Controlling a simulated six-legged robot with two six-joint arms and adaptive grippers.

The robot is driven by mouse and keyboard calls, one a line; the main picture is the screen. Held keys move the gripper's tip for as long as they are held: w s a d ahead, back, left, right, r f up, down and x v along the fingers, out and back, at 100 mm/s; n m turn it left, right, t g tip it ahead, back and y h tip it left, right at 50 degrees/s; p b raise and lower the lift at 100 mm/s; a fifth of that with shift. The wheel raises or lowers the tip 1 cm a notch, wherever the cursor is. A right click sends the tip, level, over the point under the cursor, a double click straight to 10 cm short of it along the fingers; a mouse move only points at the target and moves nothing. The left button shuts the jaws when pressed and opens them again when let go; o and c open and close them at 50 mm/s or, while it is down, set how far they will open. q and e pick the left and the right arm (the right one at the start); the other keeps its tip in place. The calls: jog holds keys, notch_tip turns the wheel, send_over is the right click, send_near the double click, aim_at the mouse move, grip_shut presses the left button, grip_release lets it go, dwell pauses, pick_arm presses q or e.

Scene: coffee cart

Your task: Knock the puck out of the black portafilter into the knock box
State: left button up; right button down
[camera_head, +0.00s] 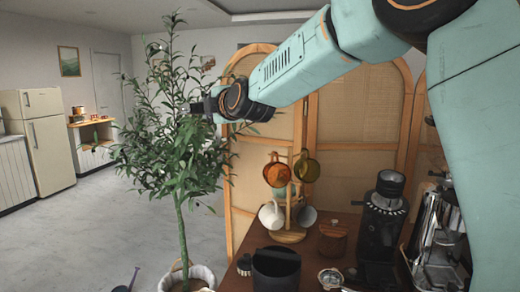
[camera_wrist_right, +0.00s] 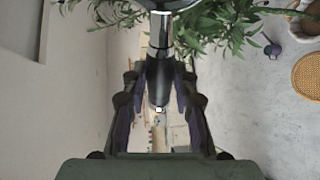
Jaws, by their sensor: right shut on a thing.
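The black portafilter's dark handle (camera_wrist_right: 159,85) and chrome neck (camera_wrist_right: 161,30) show in the right wrist view; its round metal head is cut off by the top edge. My right gripper (camera_wrist_right: 158,98) is shut on the handle, with a finger on each side. In the head view the right gripper (camera_head: 210,105) is raised high in front of the plant, and the portafilter cannot be made out there. Whether the puck is inside is hidden. A black, open-topped round container, apparently the knock box (camera_head: 276,270), stands at the counter's front left, well below the gripper. My left gripper is out of view.
A leafy potted plant (camera_head: 180,150) stands left of the counter. A mug tree with several mugs (camera_head: 304,166), a wooden-lidded pot (camera_head: 333,238), a black grinder (camera_head: 382,225) and a small metal piece (camera_head: 330,278) crowd the counter. A small brush (camera_head: 244,265) sits beside the knock box.

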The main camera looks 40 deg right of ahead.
jog(key=shift+w+r+g+p, duration=0.5)
jog(key=shift+g+p, duration=0.1)
jog(key=shift+p, duration=0.1)
jog(key=shift+w+a+n+g+y+p, duration=0.25)
jog(key=shift+a+n+g+y+p, duration=0.25)
jog(key=shift+p, duration=0.3)
jog(key=shift+d+f+g+y+p, duration=0.1)
jog(key=shift+d+g+y+p, duration=0.25)
jog(key=shift+g+p, duration=0.75)
jog(key=shift+f+p, duration=0.15)
jog(key=shift+p, duration=0.3)
jog(key=s+f+n+g+p, duration=0.3)
jog(key=s+f+n+g, duration=0.1)
jog(key=s, duration=0.7)
jog(key=s+f+n+g+p, duration=0.3)
jog(key=s+f+g, duration=0.4)
jog(key=s, duration=0.4)
jog(key=shift+d+f+n+g, duration=0.3)
jog(key=shift+n+g, duration=0.2)
jog(key=shift+n, duration=0.1)
jog(key=shift+s, duration=0.1)
